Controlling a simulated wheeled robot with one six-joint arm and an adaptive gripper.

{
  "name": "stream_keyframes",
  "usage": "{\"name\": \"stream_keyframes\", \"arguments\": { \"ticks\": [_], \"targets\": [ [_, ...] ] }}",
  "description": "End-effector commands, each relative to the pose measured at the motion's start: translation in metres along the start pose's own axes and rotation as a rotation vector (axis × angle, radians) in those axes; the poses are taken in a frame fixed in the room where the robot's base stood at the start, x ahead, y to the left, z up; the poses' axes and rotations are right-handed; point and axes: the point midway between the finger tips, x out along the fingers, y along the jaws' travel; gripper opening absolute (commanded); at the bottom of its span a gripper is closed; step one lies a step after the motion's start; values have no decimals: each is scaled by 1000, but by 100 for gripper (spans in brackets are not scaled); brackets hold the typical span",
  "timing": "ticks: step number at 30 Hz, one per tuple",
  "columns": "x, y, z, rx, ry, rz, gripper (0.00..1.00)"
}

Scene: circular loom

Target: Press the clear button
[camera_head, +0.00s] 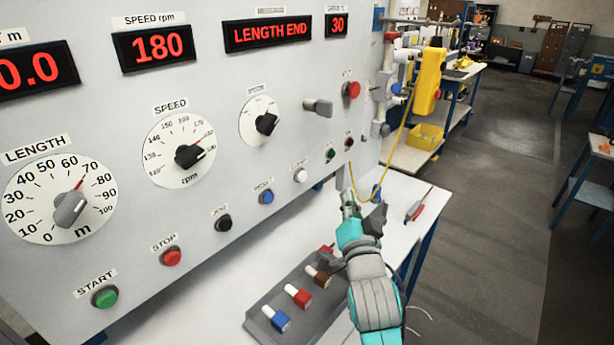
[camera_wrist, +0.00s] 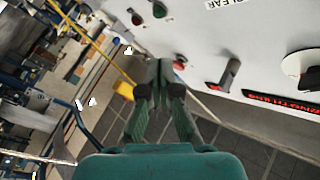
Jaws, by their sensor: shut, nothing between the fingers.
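The clear button is the white round button (camera_head: 300,175) in the lower row of the grey panel in the head view, right of a blue button (camera_head: 267,197). Its label is too small to read there. In the wrist view a "CLEAR" label (camera_wrist: 228,3) shows at the top edge, but the button itself is out of that view. My gripper (camera_head: 347,196) is shut and empty, to the right of and a little below the white button in the head view, and apart from it. The wrist view shows the closed fingertips (camera_wrist: 160,68) near the panel's edge.
A green lamp (camera_head: 330,155), a dark red one (camera_head: 349,142), a lever (camera_head: 318,107) and a red button (camera_head: 352,90) are close by on the panel. Below is a white table with a grey tray (camera_head: 262,322) of colored pegs. The aisle at right is clear.

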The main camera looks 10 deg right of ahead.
Motion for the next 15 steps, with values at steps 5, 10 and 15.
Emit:
{"name": "stream_keyframes", "arguments": {
  "ticks": [5,10,15],
  "targets": [
    [3,-2,2,0,0,0,0],
    [14,-11,10,1,-1,-1,0],
    [29,-22,21,1,-1,-2,0]
  ]
}}
